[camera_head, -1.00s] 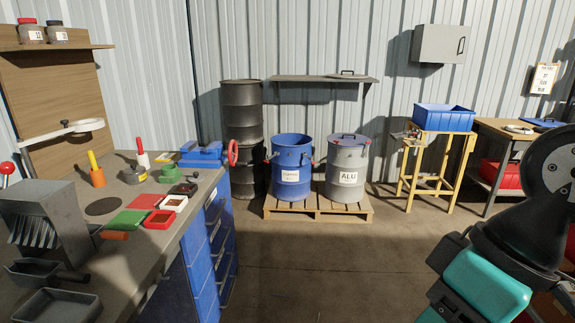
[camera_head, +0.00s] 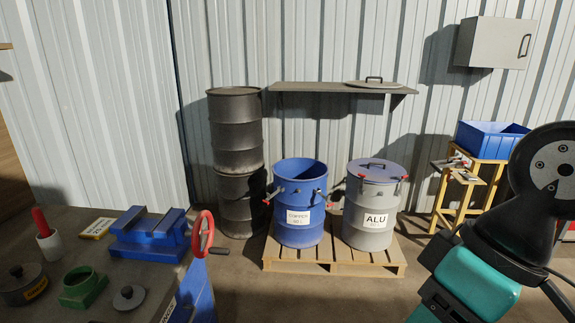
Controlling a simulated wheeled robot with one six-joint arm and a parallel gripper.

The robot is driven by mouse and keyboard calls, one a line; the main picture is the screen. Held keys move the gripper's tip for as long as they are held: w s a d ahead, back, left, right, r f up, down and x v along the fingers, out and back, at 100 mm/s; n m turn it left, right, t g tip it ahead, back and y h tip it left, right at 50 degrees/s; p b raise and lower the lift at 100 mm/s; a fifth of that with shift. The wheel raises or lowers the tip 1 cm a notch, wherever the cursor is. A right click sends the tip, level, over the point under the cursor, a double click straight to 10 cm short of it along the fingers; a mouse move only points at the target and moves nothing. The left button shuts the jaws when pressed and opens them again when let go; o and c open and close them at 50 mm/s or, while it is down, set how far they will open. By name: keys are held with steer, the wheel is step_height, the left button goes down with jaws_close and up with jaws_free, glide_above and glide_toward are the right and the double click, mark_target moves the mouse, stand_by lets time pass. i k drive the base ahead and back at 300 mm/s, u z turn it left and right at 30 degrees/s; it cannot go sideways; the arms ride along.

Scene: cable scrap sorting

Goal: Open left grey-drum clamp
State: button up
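The grey drum (camera_head: 352,222) stands on a wooden pallet, with a white "ALU" label (camera_head: 376,219) on its front. A grey lid (camera_head: 385,172) with a dark handle covers its top. Its left clamp (camera_head: 361,176), with a red tip, sits at the rim's left side; a second clamp (camera_head: 402,179) sits at the right. Both are too small to tell whether they are latched. Parts of my black and teal arm show at the right edge. My gripper is not in view.
A blue drum (camera_head: 299,231) without a lid stands close left of the grey drum on the pallet (camera_head: 283,264). Dark stacked drums (camera_head: 238,130) stand behind left. A wall shelf (camera_head: 310,87) holds a loose lid (camera_head: 372,84). A bench with a blue vise (camera_head: 147,236) is left. Floor is clear in front.

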mark_target(363, 177)
steer(key=z, duration=0.1)
steer(key=i, duration=1.6)
steer(key=z, duration=2.1)
steer(key=i, duration=2.85)
steer(key=u, duration=3)
